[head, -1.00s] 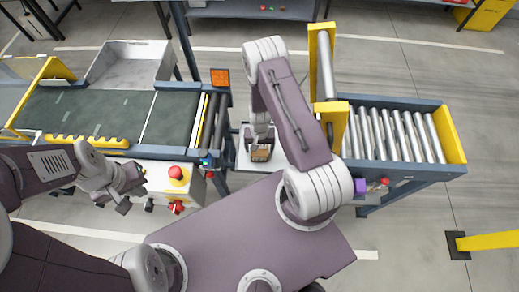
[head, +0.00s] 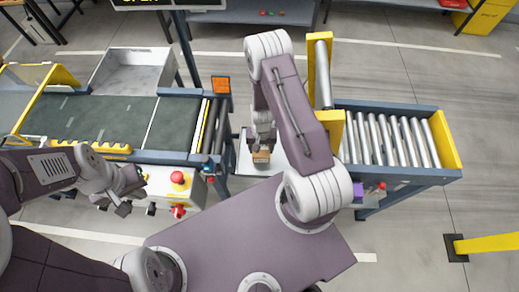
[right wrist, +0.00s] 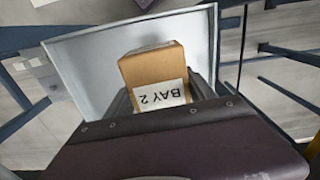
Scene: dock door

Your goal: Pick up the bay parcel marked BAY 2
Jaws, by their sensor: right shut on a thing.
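The BAY 2 parcel (right wrist: 155,78) is a small brown box with a white label that reads BAY 2, upside down in the right wrist view. My right gripper (right wrist: 160,95) is shut on it, one dark finger on each side. In the head view the parcel (head: 261,157) shows below my right gripper (head: 262,142), over a light grey tray (head: 248,165). I cannot tell whether the parcel touches the tray. My left gripper (head: 130,200) hangs empty at the left, in front of the conveyor's control box; its fingers look apart.
A dark belt conveyor (head: 110,122) with an empty metal bin (head: 125,70) behind it stands left. A roller conveyor (head: 385,138) with yellow end plates stands right. A control box with a red button (head: 178,177) is near my left arm. A yellow barrier (head: 490,241) lies at right.

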